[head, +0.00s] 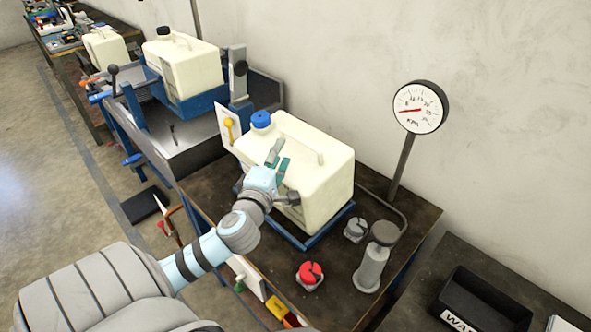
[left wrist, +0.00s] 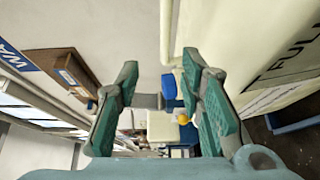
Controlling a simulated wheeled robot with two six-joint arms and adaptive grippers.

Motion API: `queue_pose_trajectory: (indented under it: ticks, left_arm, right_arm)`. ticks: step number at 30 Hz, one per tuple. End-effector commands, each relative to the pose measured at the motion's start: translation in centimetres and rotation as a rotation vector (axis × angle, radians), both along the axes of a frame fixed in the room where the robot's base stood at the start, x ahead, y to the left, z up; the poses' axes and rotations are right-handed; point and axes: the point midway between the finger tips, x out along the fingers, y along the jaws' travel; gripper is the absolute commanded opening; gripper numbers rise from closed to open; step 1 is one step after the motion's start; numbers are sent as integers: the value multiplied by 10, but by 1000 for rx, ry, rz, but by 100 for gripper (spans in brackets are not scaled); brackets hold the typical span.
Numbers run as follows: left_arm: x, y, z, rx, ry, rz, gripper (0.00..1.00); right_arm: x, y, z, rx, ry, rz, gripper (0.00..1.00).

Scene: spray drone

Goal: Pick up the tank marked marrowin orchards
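A cream tank (head: 315,160) with a blue cap (head: 261,119) stands on a blue tray on the near bench. No name is readable on it in the head view. The left wrist view shows the close tank wall (left wrist: 262,50) at the right with partly cut-off dark lettering. My left gripper (head: 277,160) is in front of this tank's near side, close to it. Its fingers (left wrist: 160,88) are apart in the left wrist view, with no tank visible gripped between them. Contact cannot be told. Farther cream tanks stand at upper left, one (head: 187,66) with a black cap. My right gripper is not in view.
A round dial gauge (head: 418,107) stands on a post behind the bench. A grey cylinder (head: 372,270), a red-topped part (head: 310,273) and a grey cap-like part (head: 355,230) are at the bench's right. A black bin (head: 485,303) is at lower right.

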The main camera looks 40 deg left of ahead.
Motion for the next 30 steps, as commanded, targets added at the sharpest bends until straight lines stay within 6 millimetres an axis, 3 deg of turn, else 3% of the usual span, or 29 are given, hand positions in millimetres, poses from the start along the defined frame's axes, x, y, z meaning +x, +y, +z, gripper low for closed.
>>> queue_pose_trajectory:
  ticks: [3, 11, 16, 23, 24, 30]
  left_arm:
    - [25, 12, 2, -1, 0, 3, 35]
    - [56, 26, -2, -1, 2, 2, 35]
    - [85, 40, -6, -2, 2, 3, 35]
    - [92, 43, -8, -2, 4, 0, 35]
    - [92, 43, -8, -2, 4, 0, 33]
    - [92, 43, -8, -1, 4, 0, 1]
  right_arm:
    - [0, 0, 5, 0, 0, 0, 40]
    - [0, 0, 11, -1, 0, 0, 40]
    - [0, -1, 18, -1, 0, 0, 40]
    - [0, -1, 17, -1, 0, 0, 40]
    - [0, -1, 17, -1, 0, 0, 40]
    - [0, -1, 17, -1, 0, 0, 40]
